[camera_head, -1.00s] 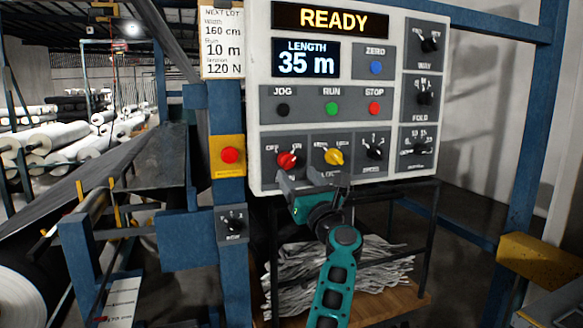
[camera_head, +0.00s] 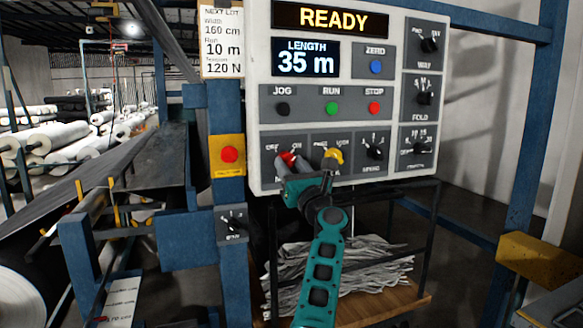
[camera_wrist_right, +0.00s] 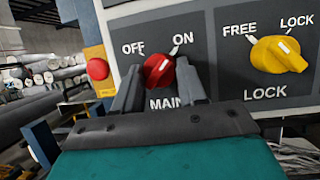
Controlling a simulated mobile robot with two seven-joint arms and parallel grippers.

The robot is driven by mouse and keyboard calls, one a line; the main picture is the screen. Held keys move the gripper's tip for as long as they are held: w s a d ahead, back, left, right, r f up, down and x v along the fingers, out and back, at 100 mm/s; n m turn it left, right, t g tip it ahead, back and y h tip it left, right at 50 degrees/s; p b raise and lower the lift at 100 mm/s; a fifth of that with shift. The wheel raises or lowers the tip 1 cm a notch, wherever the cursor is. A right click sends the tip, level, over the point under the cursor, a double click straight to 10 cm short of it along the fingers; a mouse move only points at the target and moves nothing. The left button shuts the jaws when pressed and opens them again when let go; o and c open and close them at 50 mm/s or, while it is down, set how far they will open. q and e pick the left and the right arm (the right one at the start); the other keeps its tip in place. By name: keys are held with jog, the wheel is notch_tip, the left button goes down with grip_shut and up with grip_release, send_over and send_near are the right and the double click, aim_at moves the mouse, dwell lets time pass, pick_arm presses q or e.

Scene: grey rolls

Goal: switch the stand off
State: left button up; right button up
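The red MAIN knob (camera_wrist_right: 158,71) is on the lower left of the control panel (camera_head: 258,100), with OFF marked at its left and ON at its right. Its white mark tilts up and right, toward ON. It also shows in the head view (camera_head: 288,157), partly covered by my gripper. My right gripper (camera_wrist_right: 157,80) is open, with one finger on each side of the knob and small gaps visible. In the head view my right gripper (camera_head: 293,166) is just below and in front of the knob. The display (camera_head: 320,19) reads READY. My left gripper is not in view.
The yellow LOCK knob (camera_wrist_right: 279,55) is close to the right of the red knob. A red button on a yellow box (camera_head: 229,155) is to the left. A shelf with crumpled grey cloth (camera_head: 340,270) is below the panel. Jog, run and stop buttons are above.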

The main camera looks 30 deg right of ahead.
jog(key=c, duration=0.5)
